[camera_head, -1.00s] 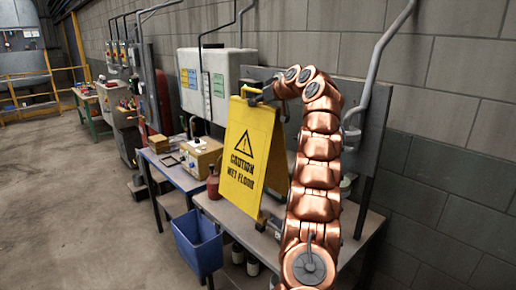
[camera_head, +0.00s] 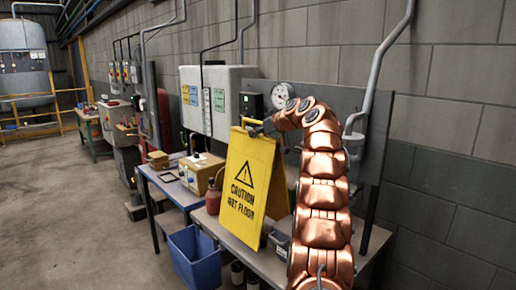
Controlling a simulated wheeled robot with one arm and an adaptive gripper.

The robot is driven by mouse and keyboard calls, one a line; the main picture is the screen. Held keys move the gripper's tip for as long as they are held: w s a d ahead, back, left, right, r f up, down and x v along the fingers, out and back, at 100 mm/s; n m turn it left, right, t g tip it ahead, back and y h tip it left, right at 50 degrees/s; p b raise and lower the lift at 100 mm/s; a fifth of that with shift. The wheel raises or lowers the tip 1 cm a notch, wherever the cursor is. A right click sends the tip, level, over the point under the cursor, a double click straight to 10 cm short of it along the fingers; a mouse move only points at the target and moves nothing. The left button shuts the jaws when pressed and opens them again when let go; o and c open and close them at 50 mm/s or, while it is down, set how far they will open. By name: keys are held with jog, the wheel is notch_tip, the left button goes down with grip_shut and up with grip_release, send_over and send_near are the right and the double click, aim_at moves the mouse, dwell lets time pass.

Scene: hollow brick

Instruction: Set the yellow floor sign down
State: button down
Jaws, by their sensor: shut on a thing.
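The yellow floor sign (camera_head: 247,187) is a folded-out A-frame with a black warning triangle and caution lettering. It stands roughly upright over the grey workbench (camera_head: 282,268), its front panel facing left of me. My gripper (camera_head: 254,127) is shut on the sign's top edge near the handle opening. My copper arm comes up from the lower right and hides part of the bench. I cannot tell whether the sign's feet touch the bench top.
A red bottle (camera_head: 213,197) stands just left of the sign, and a yellowish box (camera_head: 201,172) behind it. A blue bin (camera_head: 194,258) sits below the bench's left edge. A grey panel with a gauge (camera_head: 281,96) and pipes stands behind. Open floor (camera_head: 75,220) lies to the left.

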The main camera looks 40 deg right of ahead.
aim_at(275, 139)
jog(key=shift+f, duration=2.55)
jog(key=c, duration=0.8)
grip_release()
jog(key=shift+c, duration=0.2)
jog(key=b+v, duration=0.4)
jog(key=v, duration=0.8)
